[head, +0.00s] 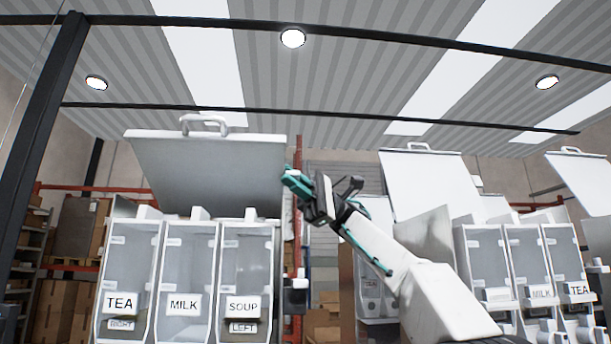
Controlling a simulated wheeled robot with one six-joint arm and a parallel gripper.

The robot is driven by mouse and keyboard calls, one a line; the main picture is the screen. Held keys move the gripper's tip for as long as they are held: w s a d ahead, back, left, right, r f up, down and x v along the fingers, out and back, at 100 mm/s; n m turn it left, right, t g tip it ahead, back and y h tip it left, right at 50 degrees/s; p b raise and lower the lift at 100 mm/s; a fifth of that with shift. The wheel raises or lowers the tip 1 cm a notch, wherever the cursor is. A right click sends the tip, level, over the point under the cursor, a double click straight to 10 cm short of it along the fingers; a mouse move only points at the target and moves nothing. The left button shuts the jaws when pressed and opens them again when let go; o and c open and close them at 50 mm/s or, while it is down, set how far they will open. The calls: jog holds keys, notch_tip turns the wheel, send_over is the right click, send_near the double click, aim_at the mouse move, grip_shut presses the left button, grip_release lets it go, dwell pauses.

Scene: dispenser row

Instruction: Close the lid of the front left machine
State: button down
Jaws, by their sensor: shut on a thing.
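The left machine (144,262) stands at the front left, with clear-fronted compartments labelled TEA, MILK and SOUP. Its broad grey lid (210,172) is raised and tilted above the compartments, with a handle (205,122) on its top edge. My gripper (290,183), with teal fingers, is at the lid's right edge, a little below the top right corner. It is shut on the lid's edge; the exact contact is small and partly hidden by the fingers. My arm reaches in from the lower right.
A right-hand machine (490,262) also has a raised lid (425,180), and another raised lid (583,180) shows at the far right. Another machine (375,300) stands behind my arm. A dark post (45,140) rises at the left. Shelves with boxes are behind.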

jog(key=shift+s+f+n+t+h, duration=0.2)
jog(key=shift+f+n+h, duration=0.25)
jog(key=shift+f, duration=0.2)
jog(key=shift+s+f+n+t+h, duration=0.2)
jog(key=shift+f+n+h, duration=0.15)
jog(key=shift+f+n, duration=0.3)
jog(key=shift+s+f+n+t+h, duration=0.2)
jog(key=shift+f+n+h, duration=0.2)
jog(key=shift+f, duration=0.3)
jog(key=c, duration=1.5)
grip_release()
jog(key=shift+o, duration=0.2)
jog(key=shift+r, duration=0.1)
